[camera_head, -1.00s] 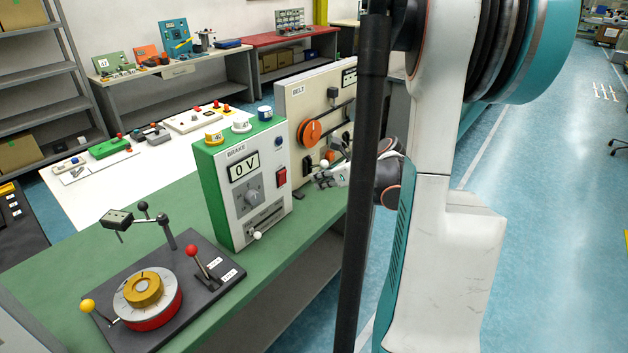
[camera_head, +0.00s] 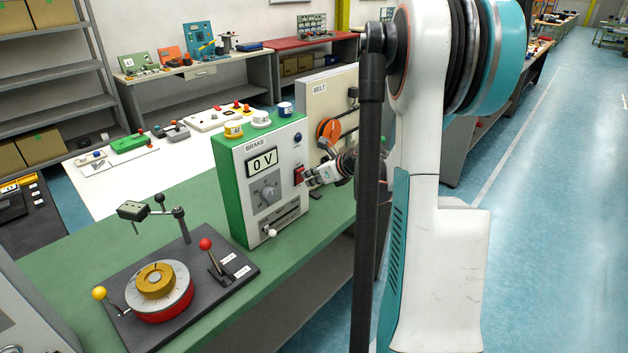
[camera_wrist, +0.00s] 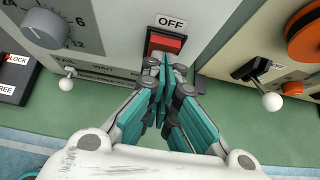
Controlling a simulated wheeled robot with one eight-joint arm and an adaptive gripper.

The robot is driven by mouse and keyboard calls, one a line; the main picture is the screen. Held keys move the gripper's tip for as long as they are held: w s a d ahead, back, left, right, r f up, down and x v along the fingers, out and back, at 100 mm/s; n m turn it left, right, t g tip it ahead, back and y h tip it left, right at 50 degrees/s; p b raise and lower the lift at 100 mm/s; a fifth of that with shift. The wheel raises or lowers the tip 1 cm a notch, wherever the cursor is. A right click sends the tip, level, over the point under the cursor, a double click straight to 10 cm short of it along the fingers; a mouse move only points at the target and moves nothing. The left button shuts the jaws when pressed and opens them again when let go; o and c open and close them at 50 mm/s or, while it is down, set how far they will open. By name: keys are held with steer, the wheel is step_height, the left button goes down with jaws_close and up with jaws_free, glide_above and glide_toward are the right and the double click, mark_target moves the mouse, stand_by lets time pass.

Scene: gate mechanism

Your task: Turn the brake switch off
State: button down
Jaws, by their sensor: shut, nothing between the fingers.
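The brake box (camera_head: 232,165) is a white and green unit on the green bench, with a display reading 0 V and a grey dial (camera_head: 265,191). Its red rocker switch (camera_head: 299,175) is on the right part of the front. In the wrist view the red switch (camera_wrist: 164,43) sits in a black frame under an OFF label (camera_wrist: 171,22). My gripper (camera_head: 310,181) is shut and empty, with its fingertips (camera_wrist: 166,62) at the lower edge of the switch. The fingertips hide part of the switch, and I cannot tell whether they touch it.
The belt panel (camera_head: 325,100) with an orange pulley stands right of the box, close to my gripper. A white-knobbed lever (camera_wrist: 271,101) is at the right in the wrist view. A dark base with a red and yellow disc (camera_head: 158,290) lies at the front left.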

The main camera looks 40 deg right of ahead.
steer(key=shift+w+a+r+g+p, duration=0.1)
steer(key=shift+w+r+g+p, duration=0.3)
steer(key=shift+p, duration=0.3)
steer(key=shift+f, duration=0.2)
steer(key=shift+r+p, duration=0.4)
steer(key=shift+r, duration=0.4)
